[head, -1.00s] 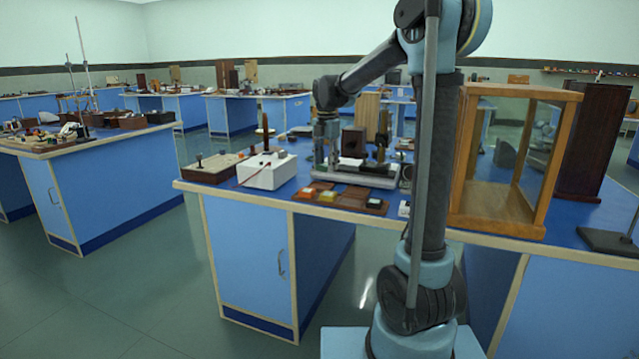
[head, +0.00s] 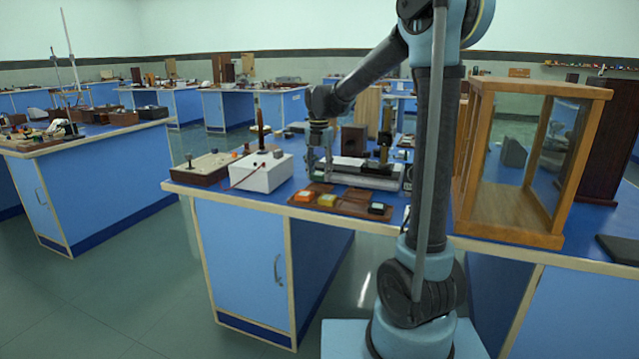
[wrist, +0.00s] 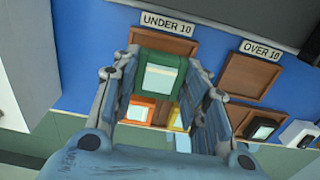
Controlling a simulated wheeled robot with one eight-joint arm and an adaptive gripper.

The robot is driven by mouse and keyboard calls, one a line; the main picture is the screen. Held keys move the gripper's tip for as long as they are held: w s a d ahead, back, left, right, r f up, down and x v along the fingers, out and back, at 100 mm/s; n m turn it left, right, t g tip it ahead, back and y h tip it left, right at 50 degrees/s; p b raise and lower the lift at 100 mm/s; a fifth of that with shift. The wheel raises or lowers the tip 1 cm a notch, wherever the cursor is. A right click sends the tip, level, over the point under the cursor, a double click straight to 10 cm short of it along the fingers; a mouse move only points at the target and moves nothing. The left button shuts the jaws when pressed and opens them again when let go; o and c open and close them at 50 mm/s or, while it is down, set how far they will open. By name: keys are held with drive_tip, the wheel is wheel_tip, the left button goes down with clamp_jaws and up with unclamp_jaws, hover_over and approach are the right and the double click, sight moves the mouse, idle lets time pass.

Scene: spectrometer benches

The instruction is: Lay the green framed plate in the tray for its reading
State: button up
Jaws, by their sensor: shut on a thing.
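My gripper (wrist: 160,80) is shut on the green framed plate (wrist: 143,59), which has a pale center, in the wrist view. The plate is over the near part of the brown tray labelled UNDER 10 (wrist: 176,44) and hides some of it. I cannot tell its exact height above the tray. A second brown tray labelled OVER 10 (wrist: 250,78) is to the right and looks empty. In the head view my gripper (head: 318,168) hangs over the bench just behind the trays; the green plate is not clear there.
An orange plate (head: 304,195), a yellow plate (head: 327,200) and a black-framed plate (head: 376,208) lie at the bench's front. A white box (head: 262,174) stands left, a long grey instrument (head: 365,180) behind, a glass-sided wooden case (head: 535,215) right.

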sight(319, 173)
drive_tip(key=shift+s+f, duration=0.1)
drive_tip(key=shift+f, duration=1.8)
drive_tip(key=o, duration=1.1)
drive_tip(key=shift+f, duration=0.1)
wheel_tip(319, 173, up, 12)
drive_tip(key=shift+r, duration=0.1)
